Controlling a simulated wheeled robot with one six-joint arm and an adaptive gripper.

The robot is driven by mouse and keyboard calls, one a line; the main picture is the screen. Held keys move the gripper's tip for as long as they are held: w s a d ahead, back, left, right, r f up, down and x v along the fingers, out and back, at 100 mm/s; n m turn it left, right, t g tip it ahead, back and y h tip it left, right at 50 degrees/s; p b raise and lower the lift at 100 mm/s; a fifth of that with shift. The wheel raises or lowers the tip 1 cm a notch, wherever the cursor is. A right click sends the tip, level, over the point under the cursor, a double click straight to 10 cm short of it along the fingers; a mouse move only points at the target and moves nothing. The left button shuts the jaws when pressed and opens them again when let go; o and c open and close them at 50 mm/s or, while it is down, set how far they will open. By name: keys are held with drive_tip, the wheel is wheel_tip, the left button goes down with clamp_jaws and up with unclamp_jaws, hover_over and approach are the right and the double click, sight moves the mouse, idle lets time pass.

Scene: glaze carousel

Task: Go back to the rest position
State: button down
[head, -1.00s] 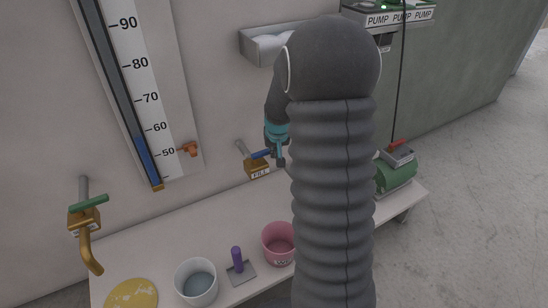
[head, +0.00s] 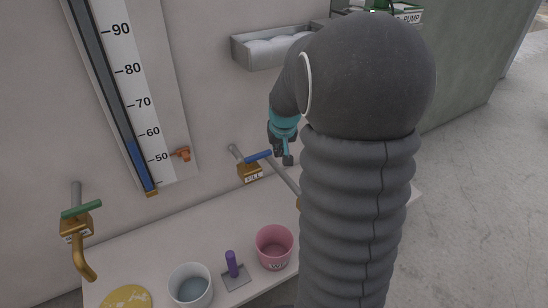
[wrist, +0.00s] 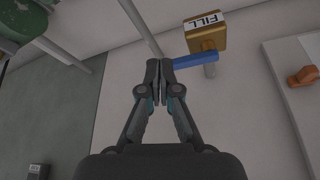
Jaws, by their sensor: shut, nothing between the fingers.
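My gripper (head: 284,158) is shut and empty, out in front of the wall in the head view. In the wrist view my gripper (wrist: 159,66) has its fingertips together, close beside the end of the blue lever (wrist: 196,60). I cannot tell whether they touch. The blue lever (head: 258,156) sits on the brass FILL valve (head: 249,172) in the head view. The FILL valve (wrist: 206,34) shows upside down in the wrist view. My dark arm hides the right part of the bench in the head view.
On the bench (head: 150,262) stand a white bucket (head: 190,288), a purple-handled tool (head: 231,264) and a pink bucket (head: 274,247). A brass tap (head: 80,240) with a green lever and a level gauge (head: 135,100) are on the wall. A shelf (head: 262,52) is above.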

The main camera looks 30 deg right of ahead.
drive_tip(key=s+a+r+n, duration=0.1)
drive_tip(key=s+a+r, duration=0.2)
drive_tip(key=s+a, duration=0.3)
drive_tip(key=s+a+r+n+t+y, duration=0.1)
drive_tip(key=s+a+r, duration=0.3)
drive_tip(key=s, duration=0.6)
drive_tip(key=s+a+r+n, duration=0.1)
drive_tip(key=s+a+r, duration=0.2)
drive_tip(key=s+a, duration=0.5)
drive_tip(key=shift+s+r+n, duration=0.25)
drive_tip(key=shift+s+n, duration=0.05)
drive_tip(key=shift+s, duration=0.1)
idle(0.9)
